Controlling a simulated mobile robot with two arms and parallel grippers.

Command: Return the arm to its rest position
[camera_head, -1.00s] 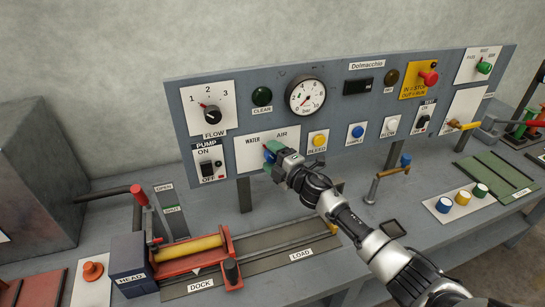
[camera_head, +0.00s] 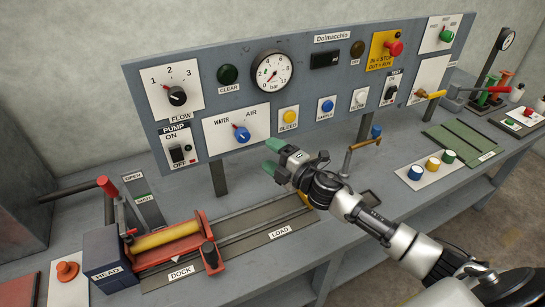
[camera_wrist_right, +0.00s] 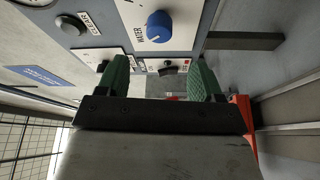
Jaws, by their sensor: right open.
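My right arm comes in from the lower right in the head view. Its gripper (camera_head: 273,157) is open and empty, with green fingertips, in front of the panel's lower edge and above the bench. In the right wrist view the two green fingers (camera_wrist_right: 161,80) stand apart with nothing between them. The blue WATER/AIR knob (camera_head: 241,134) is clear of the gripper, left of and above it; its red pointer leans up-left, toward WATER. The knob also shows in the wrist view (camera_wrist_right: 158,26), beyond the fingers. My left gripper is not in view.
The grey panel (camera_head: 310,97) carries a gauge (camera_head: 271,71), switches and buttons. A red carriage with a yellow roller (camera_head: 165,237) sits on the bench rail at lower left. A valve handle (camera_head: 360,146) and colored buttons (camera_head: 432,165) stand near or right of my arm.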

